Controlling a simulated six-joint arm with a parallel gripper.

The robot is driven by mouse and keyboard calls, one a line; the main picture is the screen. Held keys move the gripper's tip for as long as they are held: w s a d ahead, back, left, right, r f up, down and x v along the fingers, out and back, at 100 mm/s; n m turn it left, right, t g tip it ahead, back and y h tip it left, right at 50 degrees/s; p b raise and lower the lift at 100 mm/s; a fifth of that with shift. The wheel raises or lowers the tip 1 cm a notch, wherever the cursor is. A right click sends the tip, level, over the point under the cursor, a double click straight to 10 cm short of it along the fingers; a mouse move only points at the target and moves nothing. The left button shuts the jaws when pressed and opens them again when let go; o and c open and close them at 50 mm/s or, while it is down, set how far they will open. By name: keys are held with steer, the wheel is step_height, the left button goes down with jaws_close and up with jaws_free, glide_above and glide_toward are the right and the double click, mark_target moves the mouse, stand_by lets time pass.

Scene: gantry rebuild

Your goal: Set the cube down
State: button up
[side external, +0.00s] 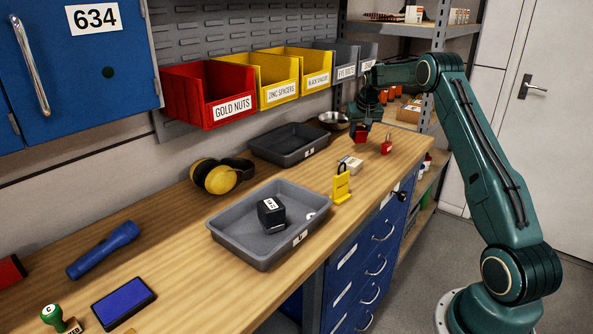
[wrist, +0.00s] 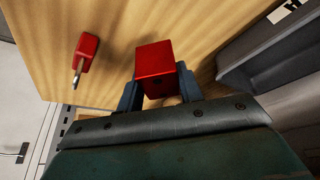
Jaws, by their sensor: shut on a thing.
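A red cube (wrist: 155,62) is between the two fingers of my gripper (wrist: 159,90) in the wrist view. The gripper is shut on it. In the side view my gripper (side external: 367,118) points down over the far right end of the wooden bench (side external: 322,218), with the red cube (side external: 361,136) at its tip. The gripper partly hides the cube there. I cannot tell whether the cube touches the bench top.
A red padlock (side external: 387,145) stands close by; it also shows in the wrist view (wrist: 85,52). A nearer tray (side external: 232,236) holds a black block.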

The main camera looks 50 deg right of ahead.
mark_target(359, 142)
steer(key=shift+f, duration=2.15)
steer(key=shift+f, duration=0.15)
steer(key=o, duration=1.1)
steer(key=v, duration=1.2)
